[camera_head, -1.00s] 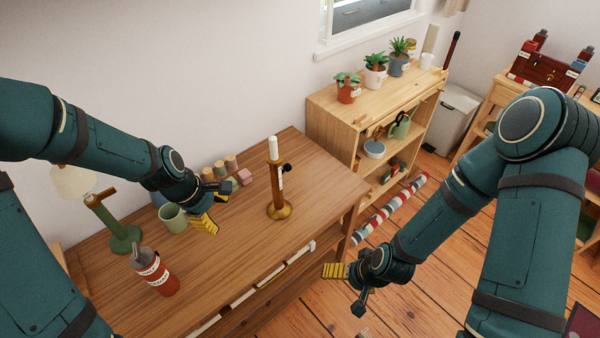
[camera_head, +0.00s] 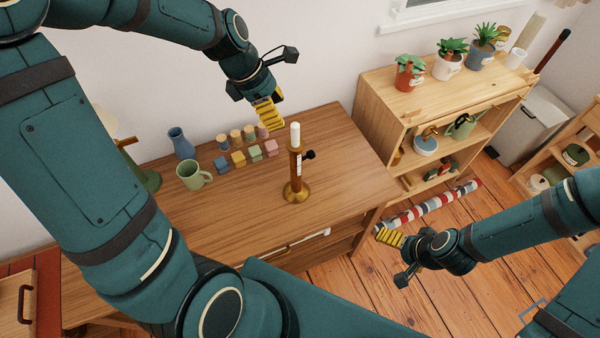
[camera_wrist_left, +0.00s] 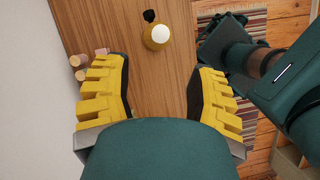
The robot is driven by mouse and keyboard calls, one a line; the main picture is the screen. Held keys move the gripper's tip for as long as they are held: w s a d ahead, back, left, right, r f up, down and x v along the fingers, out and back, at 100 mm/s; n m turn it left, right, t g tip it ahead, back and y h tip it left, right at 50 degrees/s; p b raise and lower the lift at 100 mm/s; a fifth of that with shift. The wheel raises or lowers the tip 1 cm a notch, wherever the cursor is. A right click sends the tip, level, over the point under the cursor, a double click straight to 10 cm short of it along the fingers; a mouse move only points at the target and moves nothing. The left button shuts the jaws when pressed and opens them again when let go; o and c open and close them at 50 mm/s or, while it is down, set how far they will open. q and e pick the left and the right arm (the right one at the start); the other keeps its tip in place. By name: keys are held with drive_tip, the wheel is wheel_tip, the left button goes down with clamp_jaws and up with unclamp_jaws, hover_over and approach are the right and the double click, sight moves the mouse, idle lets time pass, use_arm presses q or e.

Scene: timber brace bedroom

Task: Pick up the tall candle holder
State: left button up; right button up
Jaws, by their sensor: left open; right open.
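The tall candle holder (camera_head: 294,178) stands upright on the wooden desk (camera_head: 240,222). It has a round brass base, a brown stem with a white label and a dark knob, and a white candle on top. My left gripper (camera_head: 275,84) is open and empty, above and behind the candle holder. In the left wrist view the candle holder (camera_wrist_left: 157,34) is seen from above, beyond and between the open yellow fingers (camera_wrist_left: 162,100). My right gripper (camera_head: 388,252) is open and empty, to the right of the desk, over the floor, away from the candle holder.
Several small blocks (camera_head: 238,159), a green mug (camera_head: 193,177) and a blue vase (camera_head: 181,143) stand left of the candle holder. A shelf (camera_head: 385,120) with potted plants stands to the right. A striped roll (camera_head: 430,205) lies beside the shelf. The desk front near the holder is clear.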

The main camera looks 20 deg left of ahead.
sight(295, 144)
use_arm(q)
drive_tip(key=b+x, duration=0.2)
drive_tip(key=x, duration=0.9)
drive_tip(key=shift+f, duration=0.15)
drive_tip(key=shift+c, duration=0.5)
